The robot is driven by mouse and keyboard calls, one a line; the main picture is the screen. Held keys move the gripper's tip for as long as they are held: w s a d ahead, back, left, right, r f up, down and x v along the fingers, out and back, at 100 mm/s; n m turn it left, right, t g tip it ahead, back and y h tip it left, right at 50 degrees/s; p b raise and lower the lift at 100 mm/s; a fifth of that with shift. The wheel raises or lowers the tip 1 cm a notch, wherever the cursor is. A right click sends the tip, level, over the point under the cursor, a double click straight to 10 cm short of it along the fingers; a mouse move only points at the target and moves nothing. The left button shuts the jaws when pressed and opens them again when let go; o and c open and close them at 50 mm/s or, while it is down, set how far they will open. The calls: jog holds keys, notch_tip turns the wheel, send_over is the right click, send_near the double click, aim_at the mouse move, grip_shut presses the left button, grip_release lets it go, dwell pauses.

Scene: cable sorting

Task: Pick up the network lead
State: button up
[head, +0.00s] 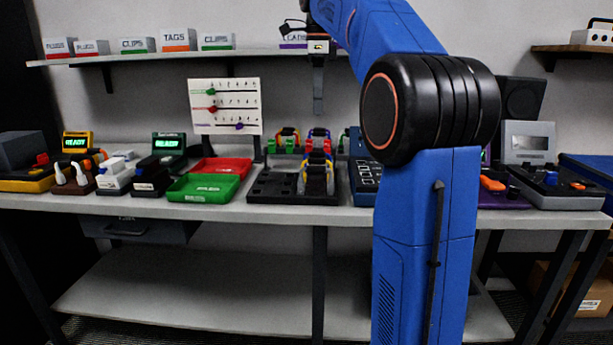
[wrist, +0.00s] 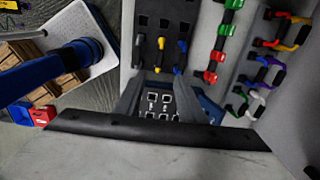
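Several looped leads with black tops stand in a row behind the black rack (head: 258,190) in the head view. Another lead with yellow ends (head: 302,183) sits on the rack. I cannot tell which lead is the network lead. The wrist view shows the rack (wrist: 143,45) with yellow and blue plug parts, and colored leads (wrist: 265,75) to the right. My gripper (head: 318,100) hangs above the bench, pointing down. In the wrist view my gripper (wrist: 166,85) has its fingers apart with nothing between them; a blue panel with white symbols lies below.
A green tray (head: 203,198) and a red tray (head: 222,166) stand left of the rack. A white chart board (head: 225,88) stands behind them. The blue panel (head: 364,190) is right of the rack. A shelf (head: 150,55) with labeled boxes runs above. My arm hides part of the bench.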

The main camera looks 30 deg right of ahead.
aim_at(317, 158)
notch_tip(317, 158, down, 17)
jog(key=shift+f, duration=0.1)
grip_shut()
dwell(0.8)
